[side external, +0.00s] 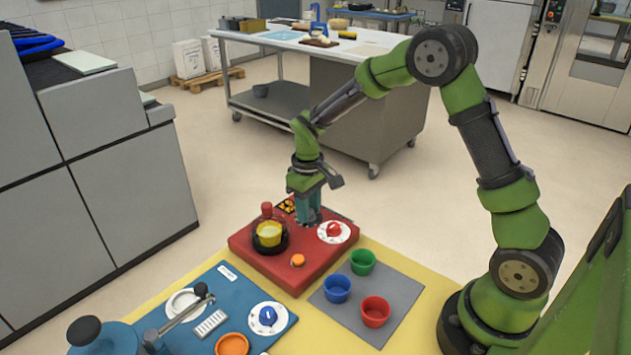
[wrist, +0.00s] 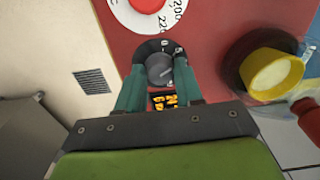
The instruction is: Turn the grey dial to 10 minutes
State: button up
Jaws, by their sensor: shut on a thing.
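The grey dial (wrist: 159,69) sits on a dark round plate on the red panel (wrist: 205,25). In the wrist view my gripper (wrist: 160,76) has one teal finger on each side of the dial and is shut on it. The plate's markings are mostly covered by the fingers, so I cannot read the setting.
A red knob (side external: 334,229) on a white numbered disc stands close to my gripper. A yellow-filled pot (side external: 269,234) and an orange button (side external: 297,260) share the panel. Green, blue and red cups stand on a grey mat (side external: 398,289). A blue panel (side external: 226,274) is at front left.

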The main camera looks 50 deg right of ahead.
jog(key=m, duration=0.5)
jog(key=shift+m, duration=0.3)
dwell(0.4)
jog(key=o, duration=1)
jog(key=shift+o, duration=0.2)
notch_tip(320, 180, up, 17)
jog(key=shift+f, duration=0.1)
